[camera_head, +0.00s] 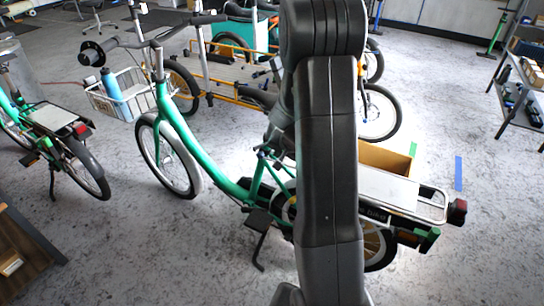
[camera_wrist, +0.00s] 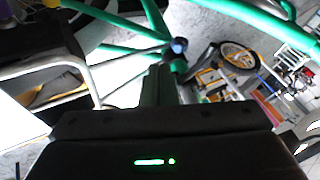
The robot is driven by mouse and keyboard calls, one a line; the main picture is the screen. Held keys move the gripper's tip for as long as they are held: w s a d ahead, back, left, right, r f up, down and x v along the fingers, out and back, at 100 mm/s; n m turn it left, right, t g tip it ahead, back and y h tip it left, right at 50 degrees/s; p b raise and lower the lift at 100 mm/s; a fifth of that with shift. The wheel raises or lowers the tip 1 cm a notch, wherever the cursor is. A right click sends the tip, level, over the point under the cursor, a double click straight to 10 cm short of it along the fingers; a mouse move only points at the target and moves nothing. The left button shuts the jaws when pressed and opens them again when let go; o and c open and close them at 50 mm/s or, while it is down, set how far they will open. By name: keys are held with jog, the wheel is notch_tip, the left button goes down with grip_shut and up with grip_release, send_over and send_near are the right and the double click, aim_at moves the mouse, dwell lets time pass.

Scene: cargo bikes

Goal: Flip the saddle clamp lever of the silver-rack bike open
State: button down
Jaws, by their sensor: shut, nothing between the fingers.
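The green bike (camera_head: 215,165) with the silver rack (camera_head: 425,204) stands across the middle of the head view. My arm crosses in front of it and hides its saddle area and part of its rear. In the wrist view my gripper (camera_wrist: 160,84) is shut and empty, close below the joint of the green frame tubes (camera_wrist: 150,38). A small dark part with a bluish round end (camera_wrist: 179,46) sits at that joint, just beyond the fingertips; it may be the saddle clamp lever, but I cannot tell its position. Contact is unclear. Silver rack tubing (camera_wrist: 88,78) shows at left.
Another green bike (camera_head: 70,155) stands at left. An orange-framed cargo bike (camera_head: 235,97) is behind. A basket (camera_head: 130,97) with a blue bottle sits at the green bike's front. A cardboard box (camera_head: 385,160) lies behind its rack.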

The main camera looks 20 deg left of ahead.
jog(key=p+v, duration=0.1)
jog(key=v, duration=0.8)
jog(key=shift+a+r, duration=0.25)
jog(key=shift+r, duration=0.1)
jog(key=shift+s, duration=0.1)
